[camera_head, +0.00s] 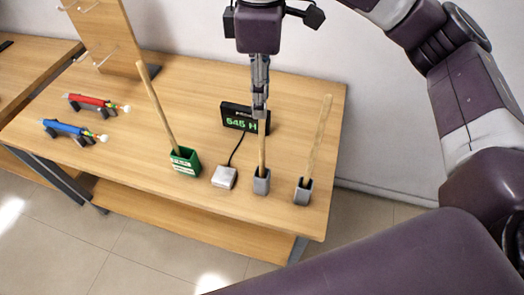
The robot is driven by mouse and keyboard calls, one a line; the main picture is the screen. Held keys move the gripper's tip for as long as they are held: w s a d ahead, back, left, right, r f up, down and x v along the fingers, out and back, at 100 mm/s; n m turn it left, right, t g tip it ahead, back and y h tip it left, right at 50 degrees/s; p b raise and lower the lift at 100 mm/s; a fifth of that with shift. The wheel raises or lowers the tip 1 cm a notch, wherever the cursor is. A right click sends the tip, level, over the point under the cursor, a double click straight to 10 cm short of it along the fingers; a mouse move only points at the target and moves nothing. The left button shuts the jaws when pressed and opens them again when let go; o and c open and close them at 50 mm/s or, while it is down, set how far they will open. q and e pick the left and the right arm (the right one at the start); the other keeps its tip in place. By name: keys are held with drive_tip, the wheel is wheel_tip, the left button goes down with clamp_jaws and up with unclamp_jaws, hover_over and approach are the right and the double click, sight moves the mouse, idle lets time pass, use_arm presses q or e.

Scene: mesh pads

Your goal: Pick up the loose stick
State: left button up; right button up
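Three light wooden sticks stand in holders on the table. The left stick (157,108) leans in a green box (185,161). The middle stick (262,147) stands nearly upright in a grey holder (261,183). The right stick (318,137) leans right in another grey holder (303,193). I cannot tell by sight which one is loose. My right gripper (259,112) points down at the middle stick, and its fingers cover the stick's upper part. The fingers are seen edge-on, so their opening does not show. My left gripper is out of view.
A black display with green digits (239,122) stands just behind the middle stick, cabled to a white block (224,177). Red (92,101) and blue (68,129) tools rest on stands at the left. A wooden board with hooks (105,38) rises behind. The wooden table (130,160) has bare room left of the green box.

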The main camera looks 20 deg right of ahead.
sight(262, 122)
drive_tip(key=f, duration=0.2)
drive_tip(key=f+p, duration=0.1)
drive_tip(key=f, duration=0.5)
drive_tip(key=shift+w+d+p, duration=0.15)
drive_tip(key=shift+w+p, duration=0.15)
drive_tip(key=shift+p, duration=0.1)
drive_tip(key=shift+c, duration=0.6)
clamp_jaws()
